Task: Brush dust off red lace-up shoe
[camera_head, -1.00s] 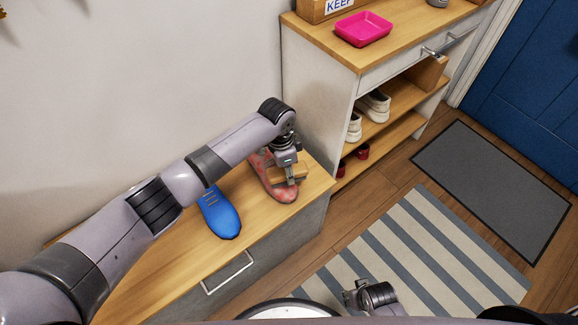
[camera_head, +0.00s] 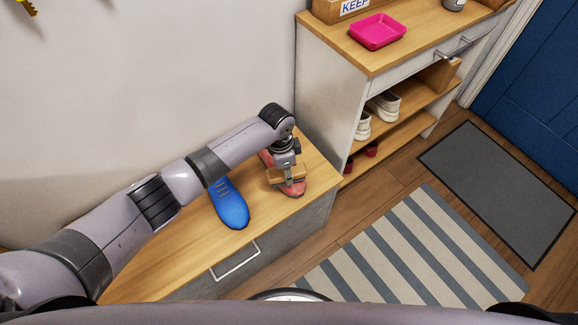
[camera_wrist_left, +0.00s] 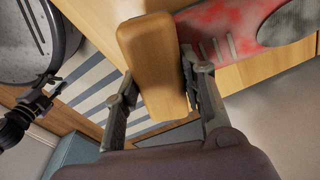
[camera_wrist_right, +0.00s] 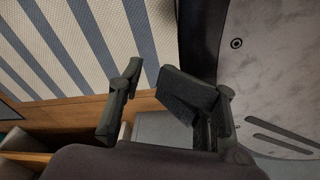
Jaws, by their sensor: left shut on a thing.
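The red lace-up shoe (camera_head: 297,189) lies on the wooden top of the low bench, right of a blue shoe (camera_head: 230,205). My left gripper (camera_head: 288,180) is over the red shoe, shut on the wooden block of a brush (camera_head: 274,178). The brush is at the shoe's upper side; its bristles and any contact are hidden. In the left wrist view the wooden block (camera_wrist_left: 152,65) sits between the fingers, and the red shoe (camera_wrist_left: 222,22) beside it shows pale grey dusty patches. My right gripper (camera_wrist_right: 150,75) is open and empty in the right wrist view.
The bench top (camera_head: 165,255) is clear toward the near left. A shelf unit (camera_head: 325,85) with a pink tray (camera_head: 377,31) and white shoes (camera_head: 384,104) stands just right of the bench. A striped rug (camera_head: 410,250) and grey mat (camera_head: 495,180) lie on the floor.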

